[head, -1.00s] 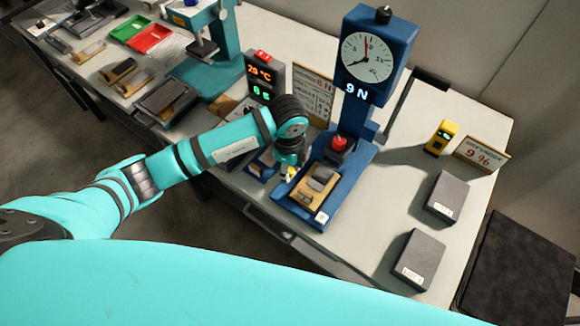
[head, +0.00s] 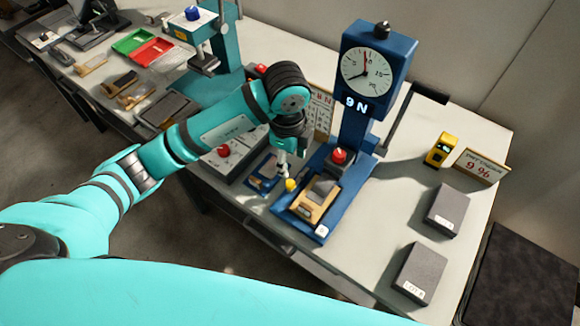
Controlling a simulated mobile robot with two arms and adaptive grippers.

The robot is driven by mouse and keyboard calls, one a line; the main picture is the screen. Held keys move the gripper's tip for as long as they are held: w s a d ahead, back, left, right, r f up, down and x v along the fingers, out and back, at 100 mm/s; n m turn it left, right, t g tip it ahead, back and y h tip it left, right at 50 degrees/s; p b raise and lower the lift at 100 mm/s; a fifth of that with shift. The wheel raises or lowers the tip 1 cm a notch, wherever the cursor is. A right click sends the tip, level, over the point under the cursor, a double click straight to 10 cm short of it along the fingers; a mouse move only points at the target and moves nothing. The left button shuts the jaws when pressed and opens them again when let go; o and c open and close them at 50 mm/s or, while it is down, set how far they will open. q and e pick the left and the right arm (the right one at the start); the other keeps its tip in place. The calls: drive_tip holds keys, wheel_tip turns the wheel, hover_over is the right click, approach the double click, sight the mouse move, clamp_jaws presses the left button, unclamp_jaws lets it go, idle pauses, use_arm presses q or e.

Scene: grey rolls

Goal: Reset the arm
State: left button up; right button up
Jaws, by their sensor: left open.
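My left arm comes in from the left, and its gripper (head: 284,170) points down over the bench in front of the blue press. The gripper is small in the view and partly hidden by the wrist, and its jaws are open. A small yellow knob (head: 291,185) shows just below it; I cannot tell whether they touch. A blue piece (head: 264,174) lies on the bench just left of the gripper. The blue press (head: 356,130) has a dial and a 9 N display. A wooden block with a grey piece (head: 317,197) sits on its base. My right gripper is not in view.
Two grey boxes (head: 446,210) (head: 420,272) lie at the right of the bench (head: 375,255). A yellow meter (head: 439,150) and a sign (head: 482,166) stand behind them. A teal press (head: 215,60), green tray (head: 133,41) and red tray (head: 153,51) are at the left.

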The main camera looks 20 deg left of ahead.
use_arm(q)
drive_tip(key=shift+r, duration=0.45)
